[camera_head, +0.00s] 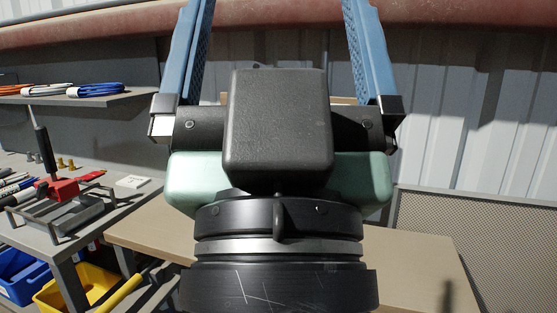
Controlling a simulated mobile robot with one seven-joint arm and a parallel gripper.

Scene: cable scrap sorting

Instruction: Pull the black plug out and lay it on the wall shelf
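My gripper (278,28) fills the middle of the view, seen from behind. Its two blue fingers stand wide apart and point away, and their tips reach the top edge of the picture. Nothing shows between the visible parts of the fingers. No black plug can be made out for sure; my gripper body hides much of the middle. An upright black tool-like piece (44,150) stands at a red block (57,188) on the left bench; I cannot tell whether it is the plug. The grey wall shelf (115,98) is at the upper left.
Orange, white and blue cable coils (95,89) lie on the shelf; its right part looks bare. The grey bench (130,205) holds pens and small brass-coloured parts. Blue (22,280) and yellow (75,293) bins stand below. A tan table (420,265) lies beneath my gripper, bare at right.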

